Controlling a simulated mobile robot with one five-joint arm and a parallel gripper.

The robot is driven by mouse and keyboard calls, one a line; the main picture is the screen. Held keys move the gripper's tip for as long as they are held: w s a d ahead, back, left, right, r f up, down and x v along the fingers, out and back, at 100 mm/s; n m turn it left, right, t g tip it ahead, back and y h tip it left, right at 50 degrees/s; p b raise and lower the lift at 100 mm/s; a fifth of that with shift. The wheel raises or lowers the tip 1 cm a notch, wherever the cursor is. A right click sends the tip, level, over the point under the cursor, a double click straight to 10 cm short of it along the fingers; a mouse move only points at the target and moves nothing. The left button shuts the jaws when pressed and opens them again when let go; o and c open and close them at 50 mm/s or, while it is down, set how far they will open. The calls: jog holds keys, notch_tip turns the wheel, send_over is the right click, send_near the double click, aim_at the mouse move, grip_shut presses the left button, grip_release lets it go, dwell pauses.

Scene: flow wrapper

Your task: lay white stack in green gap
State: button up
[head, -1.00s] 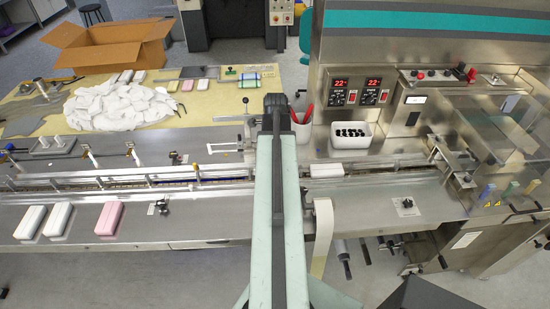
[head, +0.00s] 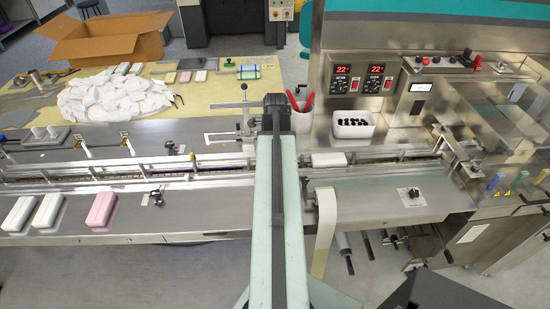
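Two white stacks lie side by side on the front steel deck at the far left in the head view: one outermost (head: 17,213) and one beside it (head: 48,211). A pink stack (head: 102,208) lies just right of them. Another white stack (head: 328,159) sits on the infeed conveyor (head: 205,178), right of my upright mint-green arm part. I cannot make out a green gap on the conveyor; my arm part hides its middle stretch.
A white bin of black pieces (head: 353,124) and a cup with red handles (head: 301,118) stand behind the conveyor. A small black knob (head: 153,197) stands on the front deck right of the pink stack. A white cloth heap (head: 115,95) lies on the back table (head: 215,90).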

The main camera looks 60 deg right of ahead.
jog(key=shift+f, duration=0.25)
jog(key=o, duration=1.4)
jog(key=shift+r, duration=0.15)
notch_tip(320, 180, up, 8)
jog(key=p, duration=0.7)
jog(key=shift+p, duration=0.35)
jog(key=shift+f, duration=0.2)
